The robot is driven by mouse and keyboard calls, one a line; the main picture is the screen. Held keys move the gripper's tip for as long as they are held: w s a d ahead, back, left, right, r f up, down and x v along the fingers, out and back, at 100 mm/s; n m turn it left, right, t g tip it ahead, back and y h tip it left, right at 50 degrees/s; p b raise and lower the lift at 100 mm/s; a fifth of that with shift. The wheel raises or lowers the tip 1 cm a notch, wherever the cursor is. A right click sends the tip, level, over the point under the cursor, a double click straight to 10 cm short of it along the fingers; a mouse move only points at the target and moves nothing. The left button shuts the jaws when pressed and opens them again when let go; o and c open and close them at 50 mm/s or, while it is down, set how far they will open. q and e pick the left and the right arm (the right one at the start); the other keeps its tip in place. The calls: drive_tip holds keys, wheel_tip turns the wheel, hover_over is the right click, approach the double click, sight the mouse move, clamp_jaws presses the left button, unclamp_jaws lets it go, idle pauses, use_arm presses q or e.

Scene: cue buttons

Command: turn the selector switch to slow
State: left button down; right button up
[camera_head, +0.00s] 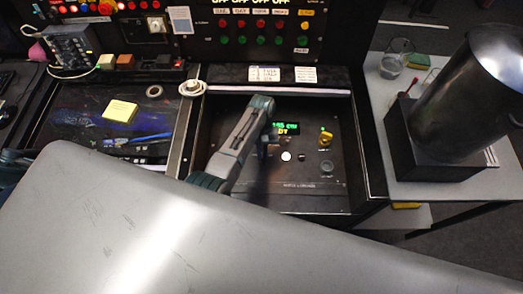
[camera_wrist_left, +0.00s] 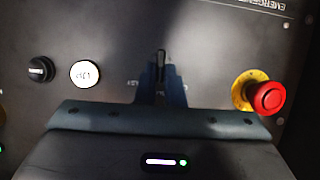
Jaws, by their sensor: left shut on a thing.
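My left gripper (camera_head: 265,151) reaches down onto the dark control panel (camera_head: 300,197) in the head view. In the left wrist view its narrow fingers (camera_wrist_left: 161,88) are shut on the small dark selector switch (camera_wrist_left: 160,62), which stands up between them. Small labels show on both sides of the fingers, too blurred to read. The switch is hidden behind the gripper in the head view, and I cannot tell which setting it points to. My right gripper is not in view.
A white button (camera_wrist_left: 86,74) and a black knob (camera_wrist_left: 40,70) are left of the fingers in the wrist view. A red emergency button (camera_wrist_left: 267,96) on a yellow collar stands to the right.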

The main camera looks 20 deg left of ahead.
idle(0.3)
use_arm(q)
drive_tip(key=c, duration=1.5)
unclamp_jaws()
drive_tip(key=shift+c, duration=0.2)
drive_tip(key=b+v, duration=0.1)
drive_tip(key=v, duration=1)
drive_tip(key=shift+b, duration=0.35)
drive_tip(key=shift+d+f, duration=0.1)
